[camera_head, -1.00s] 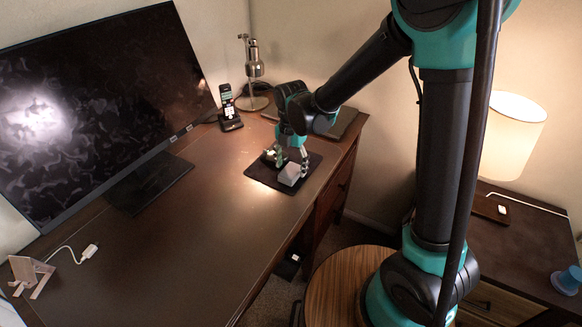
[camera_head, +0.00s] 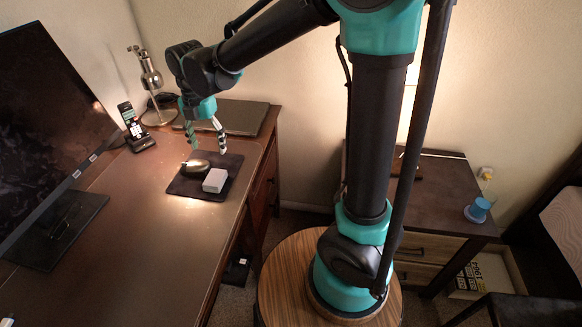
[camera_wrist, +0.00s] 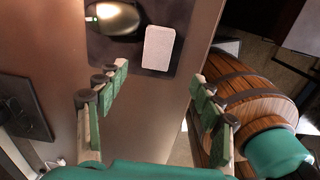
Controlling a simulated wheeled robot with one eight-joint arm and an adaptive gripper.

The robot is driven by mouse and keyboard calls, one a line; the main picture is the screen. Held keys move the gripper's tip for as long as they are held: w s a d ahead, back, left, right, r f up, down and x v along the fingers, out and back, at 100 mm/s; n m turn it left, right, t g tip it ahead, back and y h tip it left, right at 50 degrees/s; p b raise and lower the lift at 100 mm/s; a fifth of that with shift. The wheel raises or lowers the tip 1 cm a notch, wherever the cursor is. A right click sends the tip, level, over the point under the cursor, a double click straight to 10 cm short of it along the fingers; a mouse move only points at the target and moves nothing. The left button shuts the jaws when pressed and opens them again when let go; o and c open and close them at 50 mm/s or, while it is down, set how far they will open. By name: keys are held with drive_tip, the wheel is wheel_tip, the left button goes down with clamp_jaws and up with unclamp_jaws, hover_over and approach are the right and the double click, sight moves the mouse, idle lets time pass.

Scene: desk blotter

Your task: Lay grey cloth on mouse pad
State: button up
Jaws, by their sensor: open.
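The grey cloth (camera_head: 215,181), a small light-grey folded block, lies on the front right part of the dark mouse pad (camera_head: 186,189). In the wrist view the cloth (camera_wrist: 158,48) lies flat on the pad (camera_wrist: 186,38), beside a shiny computer mouse (camera_wrist: 112,18). The mouse also shows in the head view (camera_head: 195,167), just left of the cloth and apart from it. My gripper (camera_head: 207,146) is above the far side of the pad, fingers spread and pointing down. In the wrist view my gripper (camera_wrist: 161,72) is empty, and its fingers do not touch the cloth.
A closed laptop (camera_head: 240,116), a desk lamp (camera_head: 150,80) and a cordless phone (camera_head: 135,128) stand behind the pad. A monitor (camera_head: 45,120) fills the left. The desk (camera_head: 150,235) in front of the pad is clear.

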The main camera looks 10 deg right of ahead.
drive_tip(key=s+d+f+m+t, duration=0.1)
drive_tip(key=d+f+m, duration=0.1)
drive_tip(key=d+m, duration=0.6)
drive_tip(key=d+f+m+t, duration=0.1)
drive_tip(key=d+f+m, duration=0.1)
drive_tip(key=d+m, duration=0.55)
drive_tip(key=s+d+f+m+t, duration=0.1)
drive_tip(key=s+d+f+m, duration=0.2)
drive_tip(key=d+m, duration=0.5)
drive_tip(key=s+d+f+m+t, duration=0.1)
drive_tip(key=s+d+f+m, duration=0.2)
drive_tip(key=s+d+m, duration=0.2)
drive_tip(key=d+m, duration=0.3)
drive_tip(key=shift+s+d, duration=0.15)
drive_tip(key=shift+s, duration=0.25)
